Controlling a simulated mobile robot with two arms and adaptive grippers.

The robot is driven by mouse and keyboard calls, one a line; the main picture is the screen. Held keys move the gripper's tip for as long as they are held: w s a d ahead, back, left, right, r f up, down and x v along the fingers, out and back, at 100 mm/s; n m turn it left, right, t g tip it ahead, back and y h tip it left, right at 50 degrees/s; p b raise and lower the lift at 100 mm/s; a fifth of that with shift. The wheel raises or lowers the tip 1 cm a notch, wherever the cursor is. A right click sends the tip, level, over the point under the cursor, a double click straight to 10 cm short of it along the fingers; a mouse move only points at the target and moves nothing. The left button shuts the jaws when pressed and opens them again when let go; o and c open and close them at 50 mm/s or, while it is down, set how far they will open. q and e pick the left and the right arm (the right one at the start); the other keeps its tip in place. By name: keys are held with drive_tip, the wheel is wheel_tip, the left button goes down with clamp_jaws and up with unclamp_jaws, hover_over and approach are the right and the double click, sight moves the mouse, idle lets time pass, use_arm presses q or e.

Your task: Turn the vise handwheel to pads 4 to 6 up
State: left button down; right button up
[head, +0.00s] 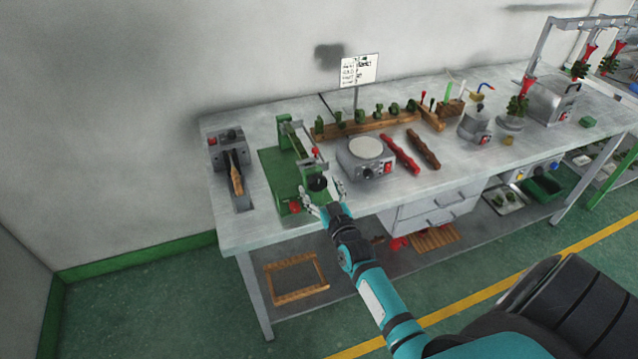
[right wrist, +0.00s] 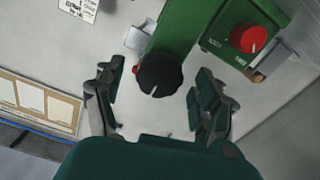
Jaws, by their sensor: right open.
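The vise is a green device (head: 276,166) near the left end of the bench. Its handwheel is a black round knob (right wrist: 160,75), which also shows in the head view (head: 317,183), at the vise's front right. My right gripper (right wrist: 156,93) is open, with one finger on each side of the black handwheel. I cannot tell whether the fingers touch it. In the head view my right gripper (head: 323,198) is at the bench's front edge beside the vise. The pads and their numbers cannot be made out. My left gripper is not in view.
A hot plate (head: 366,157) stands just right of the vise. A red knob (right wrist: 248,38) sits on the green body near the handwheel. A grey device with a wooden-handled tool (head: 236,180) is at the left. A wooden rack (head: 345,128) runs behind.

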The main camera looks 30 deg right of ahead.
drive_tip(key=shift+x, duration=0.8)
drive_tip(key=shift+c, duration=0.4)
drive_tip(key=c, duration=1.1)
